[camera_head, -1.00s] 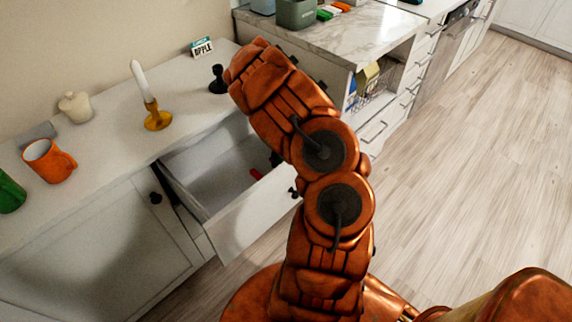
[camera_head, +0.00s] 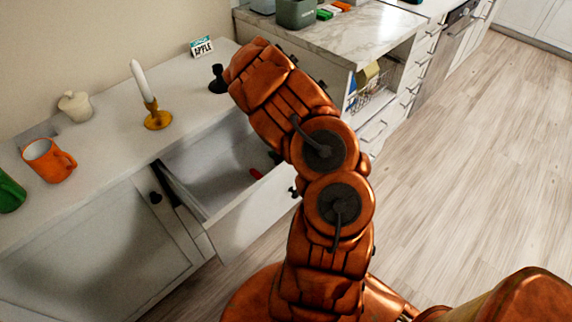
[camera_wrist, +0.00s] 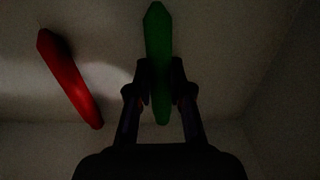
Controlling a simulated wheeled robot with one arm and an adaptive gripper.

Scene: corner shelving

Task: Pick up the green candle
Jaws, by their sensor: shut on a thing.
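The green candle (camera_wrist: 158,45) shows in the wrist view, a long tapered stick between the fingers of my gripper (camera_wrist: 160,95). The gripper is shut on it near its lower part. The candle lies at or just above the floor of a dim drawer; I cannot tell whether it touches. In the head view my arm hides the gripper and the green candle. The open drawer (camera_head: 205,180) shows beside my arm.
A red candle (camera_wrist: 70,80) lies left of the green one; its end shows in the head view (camera_head: 256,174). Drawer walls (camera_wrist: 285,75) are close. On the counter (camera_head: 110,140) stand a candlestick with a white candle (camera_head: 157,120), an orange mug (camera_head: 48,160) and a black holder (camera_head: 218,80).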

